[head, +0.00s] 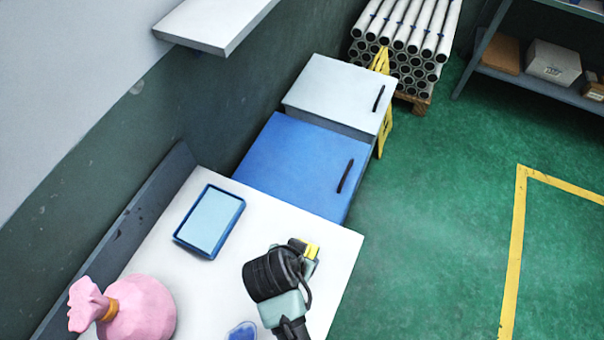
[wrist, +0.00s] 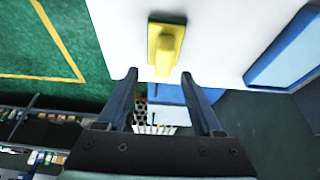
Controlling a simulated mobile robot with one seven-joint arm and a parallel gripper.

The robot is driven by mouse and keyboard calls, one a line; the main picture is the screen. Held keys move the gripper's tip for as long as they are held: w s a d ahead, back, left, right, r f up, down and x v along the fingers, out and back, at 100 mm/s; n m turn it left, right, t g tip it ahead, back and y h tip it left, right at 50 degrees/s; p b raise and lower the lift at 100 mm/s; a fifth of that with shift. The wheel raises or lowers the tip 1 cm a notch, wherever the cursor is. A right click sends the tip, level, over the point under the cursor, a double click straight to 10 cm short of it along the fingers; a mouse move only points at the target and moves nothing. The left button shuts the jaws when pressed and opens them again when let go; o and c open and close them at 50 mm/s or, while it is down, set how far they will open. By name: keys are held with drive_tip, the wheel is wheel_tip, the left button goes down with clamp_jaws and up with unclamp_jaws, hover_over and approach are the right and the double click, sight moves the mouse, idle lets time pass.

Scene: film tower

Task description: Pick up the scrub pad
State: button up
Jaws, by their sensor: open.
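The scrub pad, which I take to be the yellow piece with a dark green strip (wrist: 166,46), is on the white worktop in the wrist view. In the head view a bit of its yellow (head: 313,250) shows near the worktop's right edge, partly hidden by my arm. My gripper (wrist: 159,74) is open and empty. In the wrist view its two fingertips are apart, and the yellow end lies in line with the gap between them. I cannot tell whether the fingers touch it. The fingers are hidden in the head view.
The white worktop (head: 190,275) holds a blue-rimmed tray (head: 209,221), a pink tied sack (head: 142,308) and a blue item (head: 242,331) at the bottom edge. A blue cabinet (head: 290,165) and a white cabinet (head: 335,90) stand beyond. Green floor (head: 440,210) is open at right.

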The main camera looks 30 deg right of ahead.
drive_tip(key=shift+p+x, duration=0.35)
drive_tip(key=shift+x, duration=2.5)
drive_tip(key=shift+w+a, duration=0.15)
clamp_jaws()
